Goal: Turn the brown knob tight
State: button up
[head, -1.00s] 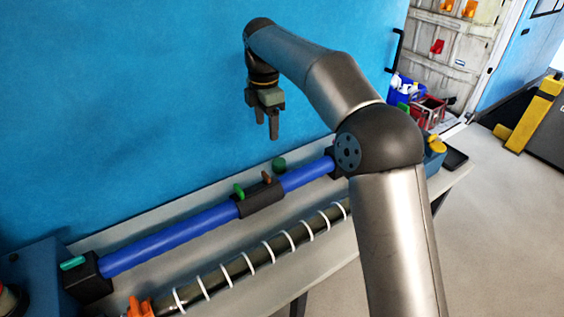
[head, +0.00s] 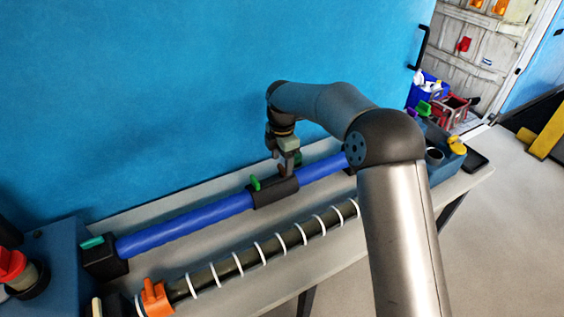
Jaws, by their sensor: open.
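A long blue tube (head: 190,224) lies along the bench and passes through a black clamp block (head: 275,195) in its middle. A green knob (head: 255,183) stands on the left part of that block. My gripper (head: 286,170) points down, open, right over the right part of the block. The brown knob's place is at the fingertips; the fingers cover it, so I cannot make the knob out clearly. I cannot tell whether the fingers touch it.
A black hose with white rings (head: 270,247) runs in front of the tube, with an orange clip (head: 155,297) at its left end. A blue box (head: 445,163) stands at the bench's right end. The blue wall (head: 150,90) rises close behind the bench.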

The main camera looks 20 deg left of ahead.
jog(key=shift+f, duration=0.95)
jog(key=shift+c, duration=0.3)
jog(key=c, duration=0.9)
